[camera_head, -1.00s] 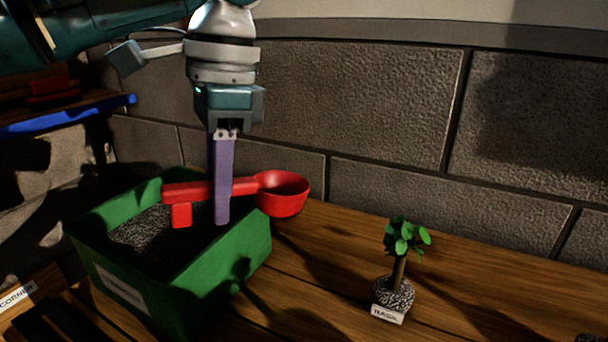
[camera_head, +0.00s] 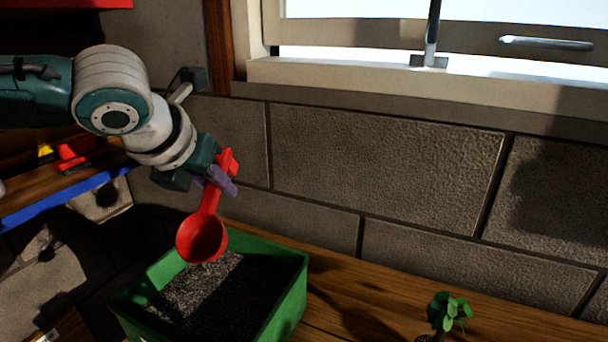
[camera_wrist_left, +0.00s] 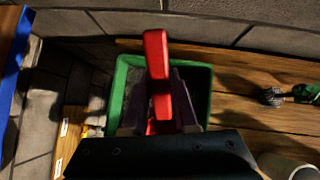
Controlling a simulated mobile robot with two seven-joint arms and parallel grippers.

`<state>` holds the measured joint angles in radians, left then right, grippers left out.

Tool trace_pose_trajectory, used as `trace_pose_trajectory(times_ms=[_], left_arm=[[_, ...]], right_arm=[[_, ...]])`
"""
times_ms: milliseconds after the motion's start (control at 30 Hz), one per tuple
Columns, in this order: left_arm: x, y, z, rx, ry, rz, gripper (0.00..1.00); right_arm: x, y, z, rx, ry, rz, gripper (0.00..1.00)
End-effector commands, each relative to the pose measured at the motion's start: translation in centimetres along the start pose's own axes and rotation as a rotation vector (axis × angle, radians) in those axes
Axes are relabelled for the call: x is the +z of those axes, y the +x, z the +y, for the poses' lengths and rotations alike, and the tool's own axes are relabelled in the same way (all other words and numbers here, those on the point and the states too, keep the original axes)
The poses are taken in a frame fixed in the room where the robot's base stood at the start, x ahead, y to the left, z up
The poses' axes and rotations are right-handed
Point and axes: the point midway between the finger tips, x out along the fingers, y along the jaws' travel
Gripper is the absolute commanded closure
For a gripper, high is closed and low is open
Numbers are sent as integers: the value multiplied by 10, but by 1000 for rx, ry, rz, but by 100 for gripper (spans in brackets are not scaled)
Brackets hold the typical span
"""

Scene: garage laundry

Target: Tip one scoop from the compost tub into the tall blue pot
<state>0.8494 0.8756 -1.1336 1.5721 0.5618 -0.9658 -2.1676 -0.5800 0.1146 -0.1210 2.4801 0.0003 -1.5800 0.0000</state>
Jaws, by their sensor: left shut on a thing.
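My left gripper (camera_head: 221,182) is shut on the handle of the red scoop (camera_head: 202,238). It holds the scoop tilted, bowl down, above the green compost tub (camera_head: 295,290). The bowl's open side faces the head camera, and I see no compost in it. Dark, grainy compost (camera_head: 225,300) lies in the tub. In the left wrist view, the scoop's red handle (camera_wrist_left: 157,60) stands up in front of the tub (camera_wrist_left: 208,85), and its bowl is hidden. The tall blue pot is not in view. My right gripper is not in view.
A stone wall (camera_head: 380,160) and window run behind. A blue-edged shelf (camera_head: 65,200) is at the left. Bench between tub and plant is clear.

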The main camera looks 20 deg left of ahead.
Motion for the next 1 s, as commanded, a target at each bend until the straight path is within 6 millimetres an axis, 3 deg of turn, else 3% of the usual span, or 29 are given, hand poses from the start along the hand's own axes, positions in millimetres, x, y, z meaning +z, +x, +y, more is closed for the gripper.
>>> trace_pose_trajectory(times_ms=[133,367,1000], left_arm=[[8,-4,4,-96,110,-37,100],[7,-2,4,-142,157,-54,100],[-26,38,3,-141,155,-53,100]], right_arm=[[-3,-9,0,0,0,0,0],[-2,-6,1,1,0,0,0],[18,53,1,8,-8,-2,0]])
